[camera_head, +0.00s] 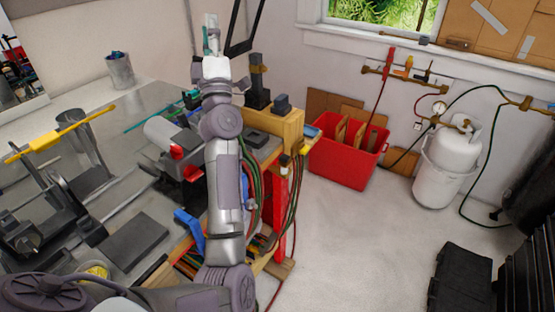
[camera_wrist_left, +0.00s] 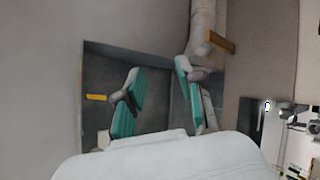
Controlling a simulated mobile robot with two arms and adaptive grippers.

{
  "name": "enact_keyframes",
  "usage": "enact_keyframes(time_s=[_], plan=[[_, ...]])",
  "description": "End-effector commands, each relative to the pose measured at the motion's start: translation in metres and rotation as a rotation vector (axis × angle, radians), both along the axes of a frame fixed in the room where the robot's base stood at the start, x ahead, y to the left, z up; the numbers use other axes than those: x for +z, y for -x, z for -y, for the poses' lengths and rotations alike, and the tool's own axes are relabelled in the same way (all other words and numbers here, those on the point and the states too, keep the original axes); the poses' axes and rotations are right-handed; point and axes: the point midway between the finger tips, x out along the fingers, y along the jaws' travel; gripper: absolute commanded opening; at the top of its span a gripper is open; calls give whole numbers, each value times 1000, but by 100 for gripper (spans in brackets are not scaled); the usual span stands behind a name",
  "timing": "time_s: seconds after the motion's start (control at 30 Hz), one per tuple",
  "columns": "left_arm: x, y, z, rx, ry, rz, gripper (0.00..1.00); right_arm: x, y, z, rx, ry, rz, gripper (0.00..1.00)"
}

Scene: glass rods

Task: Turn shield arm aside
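A thin black bent bar (camera_head: 246,28) rises at the back of the bench, just right of my left gripper in the head view; it may be the shield arm, but its top is cut off. My left gripper (camera_head: 210,36) is raised at the end of my outstretched arm, near the back wall. In the left wrist view its teal-padded fingers (camera_wrist_left: 158,72) stand apart, with nothing visible between them. A dark grey rectangular panel (camera_wrist_left: 158,115) shows behind the fingers; I cannot tell whether it touches them. My right gripper is not in view.
The metal bench (camera_head: 140,238) holds a grey machine with a yellow bar (camera_head: 58,132). A wooden block (camera_head: 275,128) with black fittings stands right of my arm. Hoses hang below it. A red bin (camera_head: 345,163) and white gas cylinder (camera_head: 446,155) stand on the open floor.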

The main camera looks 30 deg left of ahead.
Motion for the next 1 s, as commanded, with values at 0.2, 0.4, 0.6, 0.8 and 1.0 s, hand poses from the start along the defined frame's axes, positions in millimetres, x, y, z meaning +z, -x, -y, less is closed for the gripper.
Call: enact_keyframes(time_s=[0.2,0.4,0.6,0.8,1.0], plan=[[-30,-11,30,-46,-106,-157,38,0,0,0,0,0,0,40],[-61,-18,55,-89,-196,-295,38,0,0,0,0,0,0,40],[-94,-21,80,-130,-278,-429,38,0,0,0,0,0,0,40],[-127,-19,101,-169,-352,-554,38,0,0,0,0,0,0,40],[-161,-14,121,-208,-424,-680,38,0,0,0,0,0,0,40]])
